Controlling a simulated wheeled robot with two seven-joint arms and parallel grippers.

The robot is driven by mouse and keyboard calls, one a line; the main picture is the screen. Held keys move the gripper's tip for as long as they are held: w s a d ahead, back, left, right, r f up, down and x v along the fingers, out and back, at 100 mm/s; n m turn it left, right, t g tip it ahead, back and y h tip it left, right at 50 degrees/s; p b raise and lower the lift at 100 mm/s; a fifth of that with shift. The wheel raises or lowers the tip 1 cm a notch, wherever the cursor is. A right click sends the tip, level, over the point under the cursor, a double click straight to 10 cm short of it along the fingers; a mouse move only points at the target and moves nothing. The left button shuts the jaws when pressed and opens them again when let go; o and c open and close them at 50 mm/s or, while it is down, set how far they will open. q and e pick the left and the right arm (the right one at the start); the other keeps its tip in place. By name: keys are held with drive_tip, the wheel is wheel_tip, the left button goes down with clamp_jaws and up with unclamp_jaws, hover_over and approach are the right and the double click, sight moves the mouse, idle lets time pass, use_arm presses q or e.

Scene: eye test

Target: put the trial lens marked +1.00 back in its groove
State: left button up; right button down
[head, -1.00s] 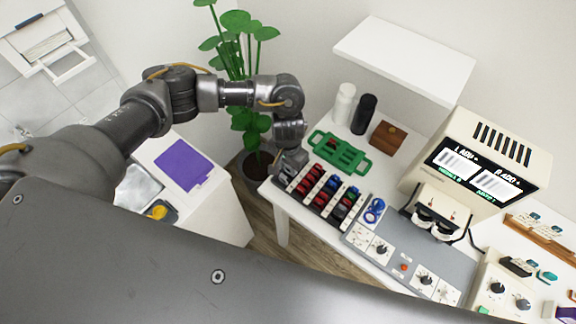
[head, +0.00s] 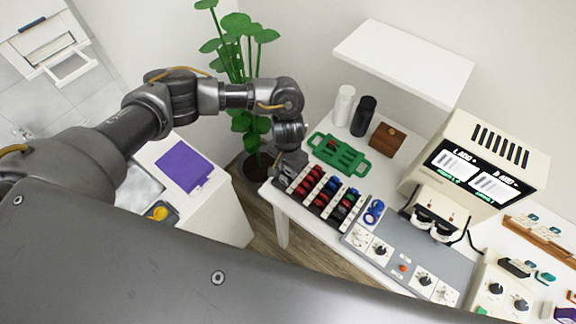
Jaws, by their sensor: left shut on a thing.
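The lens rack (head: 312,203) stands at the left end of the white table, with rows of red, blue, green and dark lenses in its grooves. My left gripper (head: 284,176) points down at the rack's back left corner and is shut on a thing. Its fingertips and what they hold are mostly hidden behind the wrist, and I cannot tell whether the lens is in a groove. The +1.00 marking is too small to read. My right gripper is not in view.
A green tray (head: 352,164) is just behind the rack. A blue ringed item (head: 374,211) lies to its right. White (head: 344,104) and black (head: 363,115) bottles, a brown box (head: 387,138) and a beige display machine (head: 516,148) stand beyond. A white shelf (head: 403,60) overhangs the back.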

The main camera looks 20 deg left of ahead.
use_arm(q)
drive_tip(key=shift+f, duration=0.15)
idle(0.5)
drive_tip(key=shift+f+b, duration=0.3)
drive_tip(key=shift+f, duration=1.1)
drive_tip(key=o, duration=1)
wheel_tip(320, 180, up, 11)
drive_tip(key=shift+f+p, duration=0.1)
drive_tip(key=shift+p, duration=0.4)
